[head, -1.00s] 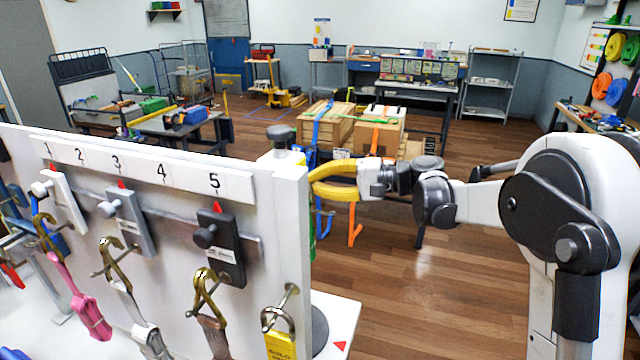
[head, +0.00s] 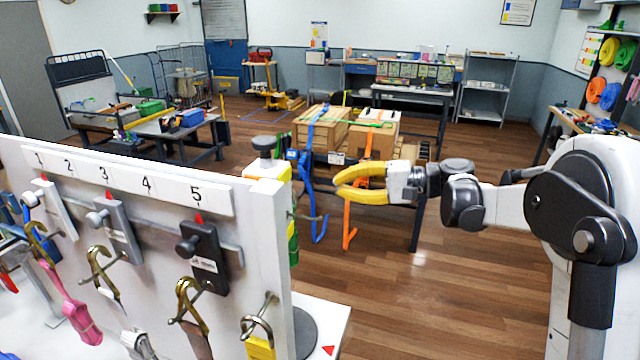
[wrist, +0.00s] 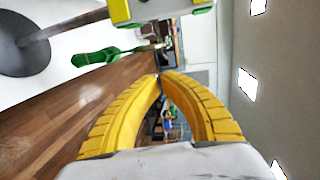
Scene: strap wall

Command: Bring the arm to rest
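My gripper (head: 337,187) is in the head view, in open air just right of the white panel's end and apart from it. Its two yellow fingers bow outward and come together at the tips, with nothing between them. In the wrist view the gripper (wrist: 158,76) also shows its tips meeting. My arm reaches in from the right, bent at the elbow, and touches nothing that I can see.
The white panel (head: 268,205) carries numbered blocks and hanging hooks with straps. A green strap (wrist: 95,57) hangs near its end. Strapped wooden crates (head: 322,132) stand behind my gripper. Wooden floor (head: 450,270) lies clear below the arm.

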